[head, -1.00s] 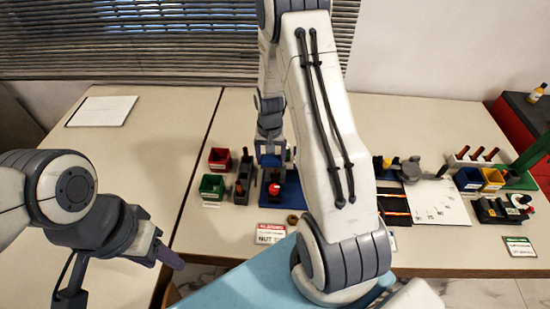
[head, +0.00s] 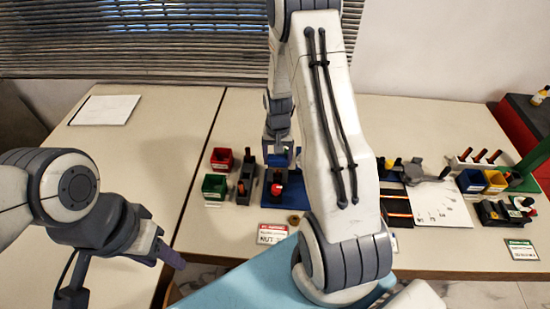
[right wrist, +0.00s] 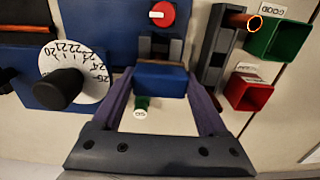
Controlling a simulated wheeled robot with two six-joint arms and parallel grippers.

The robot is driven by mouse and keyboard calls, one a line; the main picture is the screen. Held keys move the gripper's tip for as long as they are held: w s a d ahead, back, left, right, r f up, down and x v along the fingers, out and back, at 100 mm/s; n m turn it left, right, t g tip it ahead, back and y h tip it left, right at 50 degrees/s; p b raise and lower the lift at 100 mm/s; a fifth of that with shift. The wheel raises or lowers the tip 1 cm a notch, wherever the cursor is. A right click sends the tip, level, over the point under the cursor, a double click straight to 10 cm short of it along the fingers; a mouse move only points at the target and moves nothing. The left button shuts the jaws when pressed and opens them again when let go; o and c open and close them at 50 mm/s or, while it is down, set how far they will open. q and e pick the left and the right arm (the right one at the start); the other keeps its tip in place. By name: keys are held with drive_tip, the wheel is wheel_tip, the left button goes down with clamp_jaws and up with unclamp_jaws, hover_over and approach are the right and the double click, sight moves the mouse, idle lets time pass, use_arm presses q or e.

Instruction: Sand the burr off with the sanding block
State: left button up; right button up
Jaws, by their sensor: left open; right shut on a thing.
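My right gripper (right wrist: 160,84) is shut on a blue block (right wrist: 160,79), which looks like the sanding block. In the head view my right gripper (head: 278,152) is over the table, left of my big arm link, near a blue base with a red knob. My left gripper (head: 170,256) is open and empty at lower left, off the table.
A green bin (right wrist: 284,40) and a red bin (right wrist: 249,93) stand beside the holder. A red knob (right wrist: 162,13) is beyond the block. A numbered dial (right wrist: 78,75) is at left.

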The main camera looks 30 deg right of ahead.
sight(283, 159)
drive_tip(key=shift+s+f, duration=0.2)
drive_tip(key=shift+s, duration=0.15)
drive_tip(key=shift+s+d+r+p, duration=0.15)
drive_tip(key=shift+d+r+p, duration=0.15)
drive_tip(key=shift+r+p, duration=0.4)
drive_tip(key=shift+s+d+r+p, duration=0.1)
drive_tip(key=shift+d+r+p, duration=0.15)
drive_tip(key=shift+r+p, duration=0.45)
drive_tip(key=shift+d+r+p, duration=0.25)
drive_tip(key=shift+r+p, duration=0.1)
drive_tip(key=shift+r, duration=0.3)
drive_tip(key=shift+s+d+r+p, duration=0.4)
drive_tip(key=shift+r, duration=0.2)
drive_tip(key=shift+a, duration=0.1)
